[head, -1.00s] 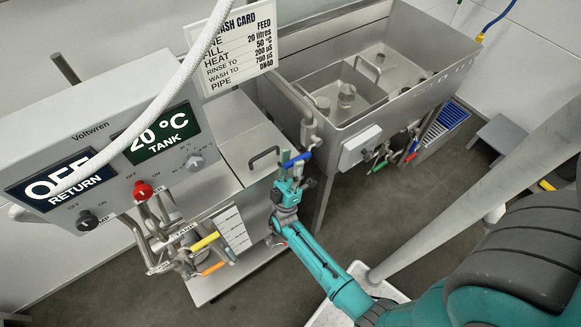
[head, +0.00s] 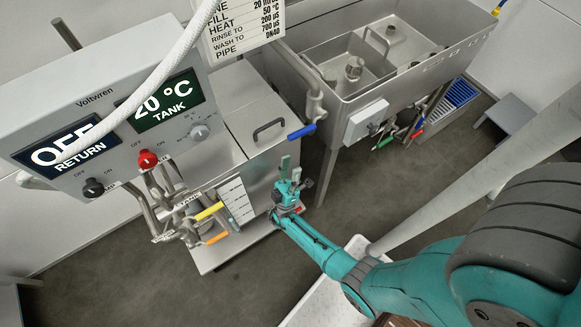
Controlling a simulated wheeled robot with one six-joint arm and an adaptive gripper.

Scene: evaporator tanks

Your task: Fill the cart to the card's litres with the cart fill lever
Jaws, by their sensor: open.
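The cart fill lever is most likely the blue-handled lever (head: 301,132) on the pipe between the cart and the sink; no label on it is readable. The wash card (head: 240,28) hangs at the top, partly cut off, and reads 20 litres. The cart tank (head: 262,170) stands below it with its lid closed and a scale plate (head: 238,203) on its front. My gripper (head: 290,166) is open and empty, its fingers pointing up, below the blue lever and apart from it in the picture.
The control box (head: 95,98) shows RETURN OFF and TANK 20 °C. Yellow (head: 208,211) and orange (head: 217,238) levers sit on the cart's front piping. Green and red levers hang under the sink (head: 440,60). A white hose crosses the control box.

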